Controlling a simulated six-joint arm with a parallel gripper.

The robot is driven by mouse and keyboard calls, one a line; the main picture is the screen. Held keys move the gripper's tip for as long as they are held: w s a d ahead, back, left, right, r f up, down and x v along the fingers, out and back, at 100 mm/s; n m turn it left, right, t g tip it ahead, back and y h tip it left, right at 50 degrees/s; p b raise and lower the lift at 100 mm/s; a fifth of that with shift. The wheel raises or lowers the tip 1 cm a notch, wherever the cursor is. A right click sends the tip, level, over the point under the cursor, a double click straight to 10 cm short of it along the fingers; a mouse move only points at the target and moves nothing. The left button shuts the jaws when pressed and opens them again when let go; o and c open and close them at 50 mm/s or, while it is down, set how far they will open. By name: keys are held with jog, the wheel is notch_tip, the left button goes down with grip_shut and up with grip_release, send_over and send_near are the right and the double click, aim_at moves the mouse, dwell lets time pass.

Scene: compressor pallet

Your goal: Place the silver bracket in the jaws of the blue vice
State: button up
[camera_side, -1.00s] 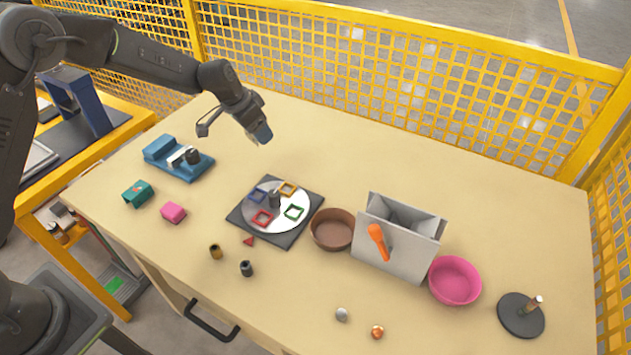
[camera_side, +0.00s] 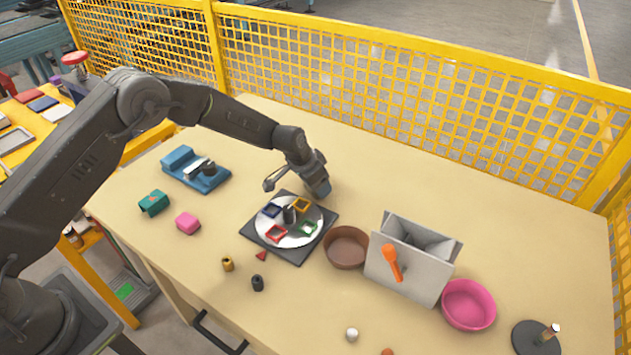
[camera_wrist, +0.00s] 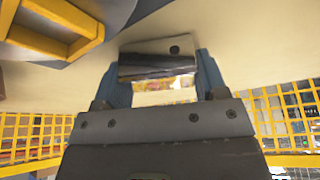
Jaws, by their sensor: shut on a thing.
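The silver bracket (camera_wrist: 158,60), a shiny plate with a dark round hole, sits between the blue fingertips of my gripper (camera_wrist: 162,72) in the wrist view. My gripper is shut on it. In the side view my gripper (camera_side: 319,188) hangs low just behind the round turntable's upper right edge, and I cannot make out the bracket there. The blue vice (camera_side: 182,160) stands at the back left of the table, well left of my gripper. A pale bar and a dark cylindrical part show at its middle; the jaw gap is too small to judge.
The turntable (camera_side: 300,238) carries coloured square frames and a dark centre post. A brown bowl (camera_side: 346,248), a grey open box (camera_side: 405,275) with an orange handle and a pink bowl (camera_side: 468,305) stand to the right. Green and pink blocks lie near the vice. The back right table is clear.

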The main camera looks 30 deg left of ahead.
jog(key=shift+f, duration=0.15)
jog(key=o, duration=1)
jog(key=shift+c, duration=0.2)
jog(key=v, duration=1.2)
jog(key=shift+r, duration=0.25)
